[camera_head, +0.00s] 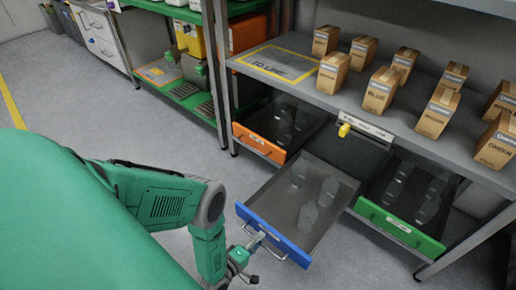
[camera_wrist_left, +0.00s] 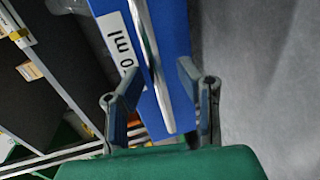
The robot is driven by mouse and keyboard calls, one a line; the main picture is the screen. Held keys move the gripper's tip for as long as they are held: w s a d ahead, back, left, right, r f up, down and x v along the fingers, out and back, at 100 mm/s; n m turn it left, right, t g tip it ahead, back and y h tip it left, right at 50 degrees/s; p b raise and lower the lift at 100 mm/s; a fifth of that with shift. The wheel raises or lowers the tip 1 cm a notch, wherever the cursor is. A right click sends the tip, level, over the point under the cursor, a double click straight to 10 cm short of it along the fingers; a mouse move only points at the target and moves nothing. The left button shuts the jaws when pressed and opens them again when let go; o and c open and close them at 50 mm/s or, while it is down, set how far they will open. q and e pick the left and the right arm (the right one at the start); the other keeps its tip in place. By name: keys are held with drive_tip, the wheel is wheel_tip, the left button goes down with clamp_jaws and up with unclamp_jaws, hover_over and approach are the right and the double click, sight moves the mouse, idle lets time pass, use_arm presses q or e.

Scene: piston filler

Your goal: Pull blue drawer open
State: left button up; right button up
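The blue drawer (camera_head: 275,236) is pulled out from under the workbench, with clear bottle shapes inside. Its silver handle (camera_head: 268,232) is on the front. My left gripper (camera_head: 252,244) is at the handle's left part. In the left wrist view, the blue front (camera_wrist_left: 178,60) with a white "0 ml" label fills the top middle. The silver handle bar (camera_wrist_left: 153,70) passes between the two spread fingers of my left gripper (camera_wrist_left: 157,72), with gaps on both sides. The gripper is open around the handle. My right gripper is not in view.
An orange-front drawer (camera_head: 258,144) is left of the blue one and a green-front drawer (camera_head: 398,226) is right. Small cardboard boxes (camera_head: 380,90) stand on the bench above. A green shelf unit (camera_head: 197,97) stands at back left. Grey floor is free in front.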

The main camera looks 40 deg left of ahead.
sight(265, 228)
use_arm(q)
drive_tip(key=shift+o, duration=0.5)
wheel_tip(265, 228, up, 4)
drive_tip(key=shift+w+r, duration=0.1)
drive_tip(key=shift+w, duration=0.05)
drive_tip(key=o, duration=1)
wheel_tip(265, 228, up, 3)
drive_tip(key=shift+a+f, duration=0.15)
drive_tip(key=shift+c, duration=0.2)
wheel_tip(265, 228, up, 2)
drive_tip(key=shift+r, duration=0.1)
drive_tip(key=c, duration=0.8)
drive_tip(key=shift+r, duration=0.35)
drive_tip(key=shift+c, duration=1.3)
drive_tip(key=shift+d, duration=0.2)
drive_tip(key=shift+a+f, duration=0.1)
drive_tip(key=shift+a, duration=0.15)
